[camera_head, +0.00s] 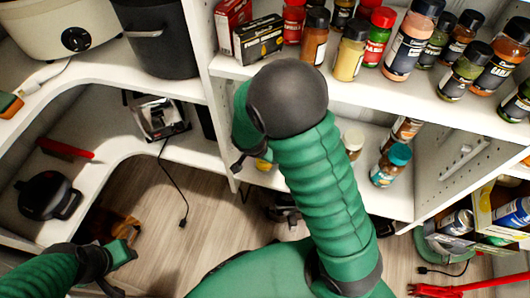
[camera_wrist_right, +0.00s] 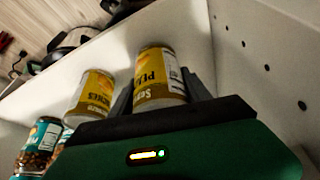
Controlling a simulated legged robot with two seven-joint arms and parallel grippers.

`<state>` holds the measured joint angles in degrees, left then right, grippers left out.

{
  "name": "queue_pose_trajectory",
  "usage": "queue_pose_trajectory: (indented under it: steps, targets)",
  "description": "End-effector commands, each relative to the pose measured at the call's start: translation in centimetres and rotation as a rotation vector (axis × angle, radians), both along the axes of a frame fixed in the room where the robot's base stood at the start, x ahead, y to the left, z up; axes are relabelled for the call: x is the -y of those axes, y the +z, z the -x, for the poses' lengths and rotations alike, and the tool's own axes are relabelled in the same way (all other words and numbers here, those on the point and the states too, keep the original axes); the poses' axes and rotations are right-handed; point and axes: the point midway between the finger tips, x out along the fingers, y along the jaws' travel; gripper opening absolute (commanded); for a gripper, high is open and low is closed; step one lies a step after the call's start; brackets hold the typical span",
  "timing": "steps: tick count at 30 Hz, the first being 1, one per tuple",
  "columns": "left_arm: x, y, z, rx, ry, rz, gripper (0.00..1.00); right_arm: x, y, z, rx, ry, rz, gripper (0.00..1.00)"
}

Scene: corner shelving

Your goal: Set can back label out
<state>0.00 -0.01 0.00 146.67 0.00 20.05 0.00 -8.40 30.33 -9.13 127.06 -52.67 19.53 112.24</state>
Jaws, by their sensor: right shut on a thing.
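A yellow-labelled can (camera_wrist_right: 158,80) is between the fingers of my right gripper (camera_wrist_right: 160,95) in the right wrist view. Large lettering on its label and a pale text panel at its right side face that camera. A second, similar yellow can (camera_wrist_right: 92,97) stands just left of the gripper. In the head view my right gripper (camera_head: 240,163) is mostly hidden behind my arm at the lower shelf, with a bit of yellow (camera_head: 263,164) beside it. My left gripper (camera_head: 122,252) is low at the left, apparently empty; its finger gap is unclear.
Teal-labelled jars (camera_wrist_right: 40,140) stand left of the cans. The shelf's side wall (camera_wrist_right: 265,60) with peg holes is close on the right.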

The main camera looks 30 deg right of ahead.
Motion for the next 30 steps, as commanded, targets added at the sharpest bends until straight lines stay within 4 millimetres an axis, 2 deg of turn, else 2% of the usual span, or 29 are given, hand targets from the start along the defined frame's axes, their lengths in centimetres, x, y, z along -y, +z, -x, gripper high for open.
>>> queue_pose_trajectory:
  steps: [1,6,17,29,30]
  targets:
    - [0.0,-0.6,0.0,0.000,0.000,0.000,0.36,0.0,-0.8,0.0,-0.001,0.001,0.001,0.00]
    - [0.0,-1.2,0.0,0.000,0.000,0.000,0.36,0.0,-1.9,-0.1,0.000,0.001,0.001,0.00]
    - [0.0,-1.2,0.0,0.000,0.000,0.000,0.36,0.0,-1.9,-0.1,0.001,0.001,0.001,0.00]
    - [0.0,-2.0,0.0,0.000,0.000,0.000,0.36,0.0,-2.5,-0.1,0.001,0.001,0.001,0.00]
    - [0.0,-1.9,0.0,0.000,0.000,0.000,0.36,0.0,-2.4,-0.1,0.001,0.001,0.001,0.59]
